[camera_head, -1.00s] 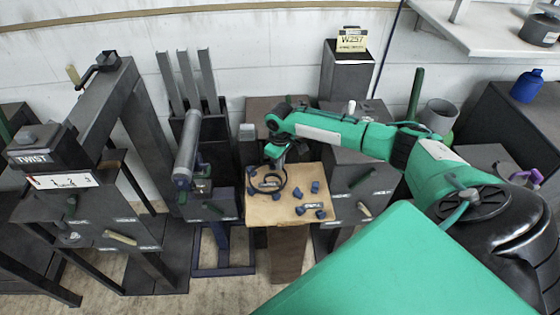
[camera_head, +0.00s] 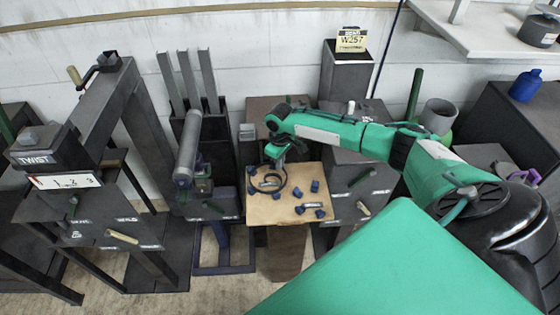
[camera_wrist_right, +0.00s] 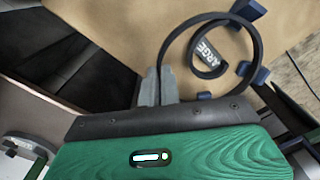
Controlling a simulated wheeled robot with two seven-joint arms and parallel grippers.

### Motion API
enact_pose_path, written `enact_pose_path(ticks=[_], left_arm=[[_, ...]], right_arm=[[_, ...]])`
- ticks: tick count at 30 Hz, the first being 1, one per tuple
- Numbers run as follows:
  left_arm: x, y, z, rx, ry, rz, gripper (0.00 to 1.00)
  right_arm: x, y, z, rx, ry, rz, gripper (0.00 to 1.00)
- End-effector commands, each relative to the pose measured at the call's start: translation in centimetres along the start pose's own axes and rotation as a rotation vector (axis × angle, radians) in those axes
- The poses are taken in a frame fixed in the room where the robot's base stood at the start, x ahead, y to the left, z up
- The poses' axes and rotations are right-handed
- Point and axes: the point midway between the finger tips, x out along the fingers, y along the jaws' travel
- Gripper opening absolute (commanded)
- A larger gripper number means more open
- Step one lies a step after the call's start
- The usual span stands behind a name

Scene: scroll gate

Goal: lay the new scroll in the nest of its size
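The scroll is a dark curled bar, a large loop (camera_head: 286,181) over the left part of the tan board (camera_head: 270,216) in the head view. In the right wrist view the loop (camera_wrist_right: 163,50) has a smaller curl inside, around a label reading LARGE (camera_wrist_right: 209,53). My right gripper (camera_head: 277,152) is above the board's back edge. Its grey fingers (camera_wrist_right: 159,84) are close together on the loop's near side. Blue pegs (camera_wrist_right: 248,8) stand beside the loop; whether it rests on the board is unclear. My left gripper is not in view.
More blue pegs (camera_head: 315,186) stand on the right part of the board, around a second small label. A rack (camera_head: 188,150) with a grey cylinder stands to the left, beside a TWIST machine (camera_head: 45,150). A dark cabinet (camera_head: 345,80) with a W257 sign stands behind.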

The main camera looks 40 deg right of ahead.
Motion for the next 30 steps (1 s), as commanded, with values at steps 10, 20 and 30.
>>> enact_pose_path(ticks=[10,20,30], left_arm=[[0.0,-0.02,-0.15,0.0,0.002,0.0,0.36],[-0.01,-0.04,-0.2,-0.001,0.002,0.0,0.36],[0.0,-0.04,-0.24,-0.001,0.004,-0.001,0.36]], right_arm=[[0.13,-0.02,-0.04,0.0,0.001,0.0,0.0],[0.34,-0.02,-0.05,0.0,0.001,0.0,0.3],[0.4,-0.01,0.0,-0.001,0.0,0.0,0.3]])
